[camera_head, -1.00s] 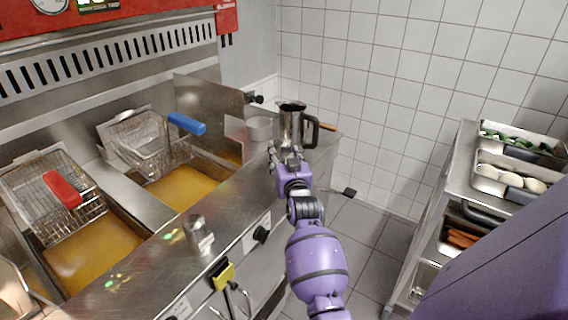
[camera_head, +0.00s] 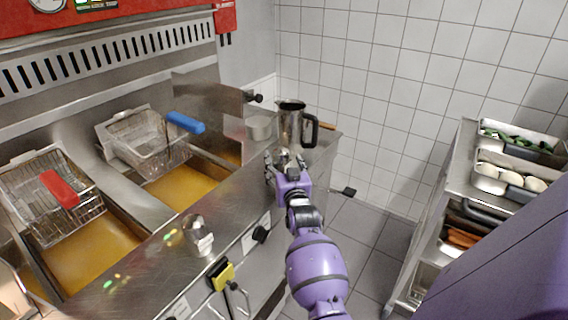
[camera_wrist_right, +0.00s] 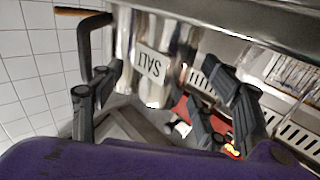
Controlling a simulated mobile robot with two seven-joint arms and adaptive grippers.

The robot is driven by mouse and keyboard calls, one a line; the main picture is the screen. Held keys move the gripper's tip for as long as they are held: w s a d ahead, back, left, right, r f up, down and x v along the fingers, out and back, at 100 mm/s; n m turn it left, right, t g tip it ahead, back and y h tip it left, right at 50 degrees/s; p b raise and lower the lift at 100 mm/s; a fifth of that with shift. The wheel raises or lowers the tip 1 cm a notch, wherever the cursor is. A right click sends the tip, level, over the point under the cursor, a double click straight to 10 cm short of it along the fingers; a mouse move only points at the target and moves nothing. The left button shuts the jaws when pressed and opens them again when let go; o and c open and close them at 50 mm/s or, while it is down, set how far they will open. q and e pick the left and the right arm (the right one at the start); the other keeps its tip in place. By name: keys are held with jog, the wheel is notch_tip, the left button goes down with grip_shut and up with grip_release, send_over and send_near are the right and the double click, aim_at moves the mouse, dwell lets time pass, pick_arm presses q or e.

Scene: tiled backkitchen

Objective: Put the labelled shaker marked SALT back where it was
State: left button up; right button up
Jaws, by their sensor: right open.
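The shaker marked SALT (camera_wrist_right: 152,65) is metallic with a white label, which reads upside down in the right wrist view. It stands on the steel counter (camera_head: 232,190) near the jug, between or just beyond my fingers. In the head view only a small metallic part of it (camera_head: 284,156) shows, the rest hidden by the gripper. My right gripper (camera_head: 285,162) is open, with one finger on each side of the shaker; it also shows in the right wrist view (camera_wrist_right: 160,100). I cannot tell whether a finger touches it. My left gripper is not in view.
Another metal shaker (camera_head: 198,236) stands nearer on the counter. Fryer baskets (camera_head: 148,145) hang over oil at left. A shelf unit with food trays (camera_head: 520,142) stands at right.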

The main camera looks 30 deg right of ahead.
jog(key=shift+r, duration=0.15)
jog(key=v, duration=1.2)
jog(key=s+a+f+n+g+y, duration=0.2)
jog(key=s+a+f, duration=0.2)
jog(key=s+f, duration=0.4)
jog(key=s+a+f+n+g+y, duration=0.1)
jog(key=s+a+f+n+y, duration=0.15)
jog(key=s+f, duration=0.5)
jog(key=s+a+f+g, duration=0.1)
jog(key=s+a+f, duration=0.2)
jog(key=s, duration=0.4)
jog(key=s+a+f+g+y, duration=0.1)
jog(key=s+a+f+g, duration=0.1)
jog(key=s+a+f, duration=0.2)
jog(key=s+a+f+g+y, duration=0.1)
jog(key=s+a+f+g, duration=0.1)
jog(key=s+f, duration=0.4)
jog(key=s+a, duration=0.1)
jog(key=s, duration=0.3)
jog(key=shift+s+a+f, duration=0.25)
